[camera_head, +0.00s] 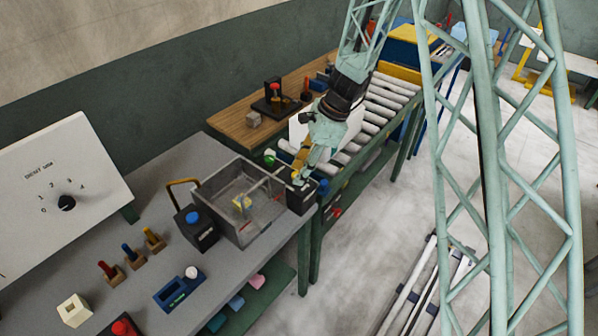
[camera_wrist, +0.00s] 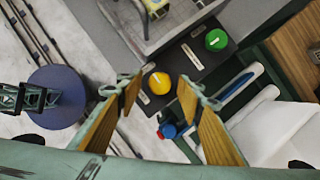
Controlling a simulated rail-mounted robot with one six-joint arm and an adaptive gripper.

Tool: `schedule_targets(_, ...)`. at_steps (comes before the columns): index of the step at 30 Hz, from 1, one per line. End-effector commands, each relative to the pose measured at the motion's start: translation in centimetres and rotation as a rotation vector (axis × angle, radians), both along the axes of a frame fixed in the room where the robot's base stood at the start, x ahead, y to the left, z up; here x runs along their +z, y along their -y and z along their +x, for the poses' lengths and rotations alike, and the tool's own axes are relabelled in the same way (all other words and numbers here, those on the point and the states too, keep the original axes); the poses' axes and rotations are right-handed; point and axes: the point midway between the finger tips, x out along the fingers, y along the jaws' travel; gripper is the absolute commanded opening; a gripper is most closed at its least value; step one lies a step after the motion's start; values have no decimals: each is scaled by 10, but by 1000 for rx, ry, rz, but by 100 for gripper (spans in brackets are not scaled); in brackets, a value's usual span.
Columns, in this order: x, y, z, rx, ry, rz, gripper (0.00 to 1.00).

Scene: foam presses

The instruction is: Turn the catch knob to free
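A black box with a yellow knob (camera_wrist: 159,83) and a green knob (camera_wrist: 216,40) shows in the wrist view. Small pale labels lie beside the knobs; I cannot read them, so I cannot tell which is the catch knob. My gripper (camera_wrist: 158,95) is open, with its two wood-coloured fingers on either side of the yellow knob in the picture. Nothing is held; whether the fingers touch the knob is unclear. In the head view my gripper (camera_head: 299,178) is over the black box (camera_head: 302,200) and covers part of its top. The green knob (camera_head: 270,156) shows just left of it.
A grey open-topped bin (camera_head: 272,226) holding a yellow item stands beside the box. A black box with a blue button (camera_head: 193,218) is to its left. A roller conveyor (camera_head: 392,98) runs behind my gripper. A dial board (camera_head: 62,185) stands at far left.

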Motion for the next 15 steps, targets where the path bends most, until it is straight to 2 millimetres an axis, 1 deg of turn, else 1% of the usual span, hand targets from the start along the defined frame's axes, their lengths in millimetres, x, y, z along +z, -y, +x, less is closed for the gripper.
schedule_targets(5,-5,-2,0,-1,0,-1,34)
schedule_targets(13,-5,-2,0,-1,0,-1,34)
schedule_targets(15,-5,-2,0,-1,0,-1,29)
